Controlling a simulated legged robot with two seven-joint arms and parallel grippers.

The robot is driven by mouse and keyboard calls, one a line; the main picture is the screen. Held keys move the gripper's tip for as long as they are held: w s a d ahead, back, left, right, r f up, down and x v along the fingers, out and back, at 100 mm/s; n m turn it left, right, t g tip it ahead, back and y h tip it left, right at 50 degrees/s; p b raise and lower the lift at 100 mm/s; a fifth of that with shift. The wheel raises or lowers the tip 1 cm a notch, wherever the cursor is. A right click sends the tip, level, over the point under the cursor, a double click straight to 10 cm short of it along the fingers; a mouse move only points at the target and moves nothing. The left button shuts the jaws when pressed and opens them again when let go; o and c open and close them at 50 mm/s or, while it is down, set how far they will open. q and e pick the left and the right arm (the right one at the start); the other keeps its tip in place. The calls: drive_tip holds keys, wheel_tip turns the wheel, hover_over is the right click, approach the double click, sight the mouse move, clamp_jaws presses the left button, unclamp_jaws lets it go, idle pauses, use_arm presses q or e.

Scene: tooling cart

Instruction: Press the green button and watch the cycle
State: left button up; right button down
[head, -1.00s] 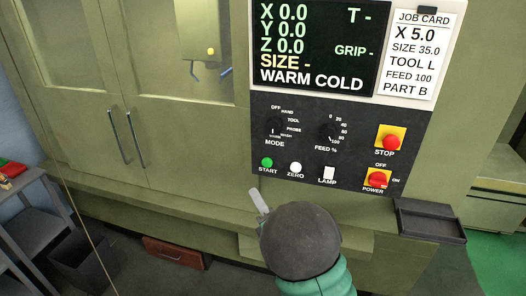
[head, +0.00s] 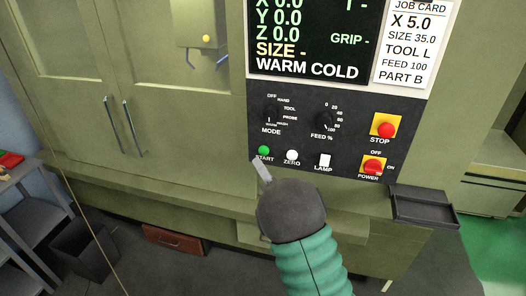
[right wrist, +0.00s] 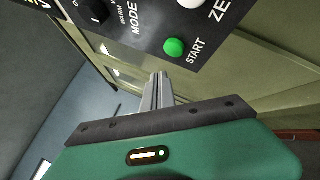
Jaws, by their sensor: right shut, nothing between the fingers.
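The green START button (head: 264,150) sits at the lower left of the black control panel (head: 345,115). It also shows in the right wrist view (right wrist: 174,47), ahead of the fingers. My right gripper (head: 260,163) is shut and empty, its fingertips just below the button in the head view. In the right wrist view the closed fingers (right wrist: 160,82) point up toward the panel, and a gap shows between their tips and the button. The display (head: 305,40) reads WARM COLD, with X, Y and Z at 0.0. My left gripper is in neither view.
Near the button are the white ZERO button (head: 292,155), LAMP switch (head: 325,161), MODE knob (head: 270,115), red STOP button (head: 386,130) and red POWER switch (head: 374,167). A dark tray (head: 424,206) juts out at the lower right. Closed cabinet doors with handles (head: 128,128) stand left.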

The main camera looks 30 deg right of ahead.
sight(259, 149)
drive_tip(key=shift+w+d+b, duration=0.35)
drive_tip(key=shift+w+d, duration=0.5)
drive_tip(key=shift+d, duration=0.1)
drive_tip(key=shift+d, duration=0.1)
idle(1.3)
drive_tip(key=shift+w+d+r, duration=0.1)
drive_tip(key=shift+w+d, duration=0.1)
drive_tip(key=shift+w+d+b, duration=0.25)
drive_tip(key=shift+d+b, duration=0.05)
drive_tip(key=shift+b, duration=0.25)
idle(0.5)
drive_tip(key=shift+w+d+r, duration=0.1)
drive_tip(key=shift+r, duration=0.1)
idle(0.6)
